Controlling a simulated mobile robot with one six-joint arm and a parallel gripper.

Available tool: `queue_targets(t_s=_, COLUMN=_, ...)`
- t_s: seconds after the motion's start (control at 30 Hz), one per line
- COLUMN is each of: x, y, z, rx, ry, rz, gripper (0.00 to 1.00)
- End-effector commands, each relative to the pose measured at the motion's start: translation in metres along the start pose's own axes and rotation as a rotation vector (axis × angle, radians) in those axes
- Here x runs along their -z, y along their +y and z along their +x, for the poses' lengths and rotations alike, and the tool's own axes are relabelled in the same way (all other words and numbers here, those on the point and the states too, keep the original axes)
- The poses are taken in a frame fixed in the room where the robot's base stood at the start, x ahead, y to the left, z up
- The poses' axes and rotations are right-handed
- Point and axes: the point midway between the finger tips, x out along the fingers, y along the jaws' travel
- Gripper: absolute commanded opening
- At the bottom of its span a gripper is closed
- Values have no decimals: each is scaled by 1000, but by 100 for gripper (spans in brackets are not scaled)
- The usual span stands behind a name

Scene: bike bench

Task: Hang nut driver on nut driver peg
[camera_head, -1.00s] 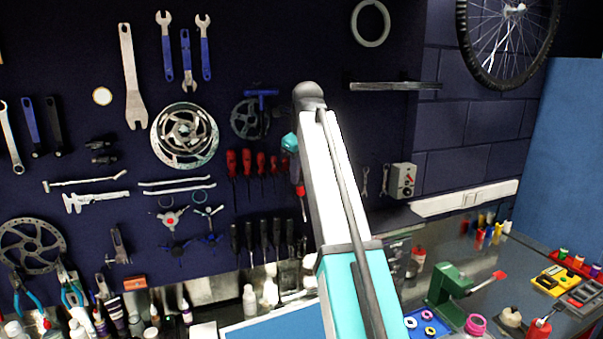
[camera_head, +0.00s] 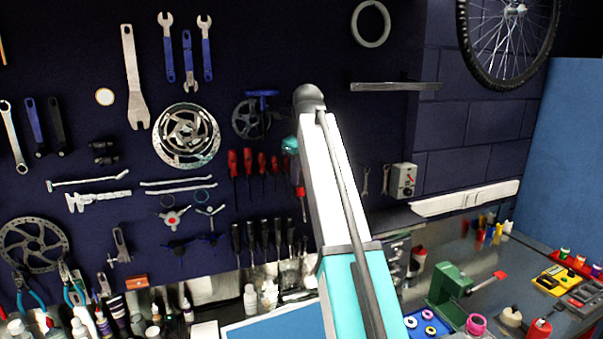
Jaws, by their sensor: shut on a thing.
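My gripper (camera_head: 296,172) is in front of the dark tool wall, small and partly hidden behind my own white arm. It is shut on a red-handled tool (camera_head: 300,191), seemingly the nut driver, whose thin shaft points down. Most of its handle is covered by the gripper. The held tool is just right of a row of red-handled drivers (camera_head: 247,162) hanging on the wall. I cannot tell the nut driver peg apart from the wall here, nor whether the tool touches the wall.
Black-handled drivers (camera_head: 250,235) hang below the red row. A brake disc (camera_head: 186,136) and wrenches (camera_head: 134,75) hang to the left. A grey shelf (camera_head: 394,86) juts out at the right. Bottles (camera_head: 249,297) and a green vise (camera_head: 446,287) stand on the bench.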

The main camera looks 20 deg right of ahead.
Motion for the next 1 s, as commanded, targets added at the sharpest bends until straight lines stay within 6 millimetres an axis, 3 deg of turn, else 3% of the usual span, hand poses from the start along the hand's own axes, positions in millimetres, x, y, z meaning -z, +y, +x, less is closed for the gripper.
queue_targets(t_s=0.1, x=-4, y=0, z=3, rx=1, ry=-7, rz=-1, gripper=0)
queue_targets(t_s=0.13, x=-4, y=0, z=3, rx=1, ry=-7, rz=-1, gripper=26)
queue_targets(t_s=0.27, x=-4, y=1, z=3, rx=-1, ry=-8, rz=-1, gripper=46)
queue_targets(t_s=0.77, x=-5, y=4, z=2, rx=-6, ry=-7, rz=-4, gripper=46)
queue_targets(t_s=1.0, x=-8, y=1, z=-12, rx=-4, ry=-10, rz=-5, gripper=46)
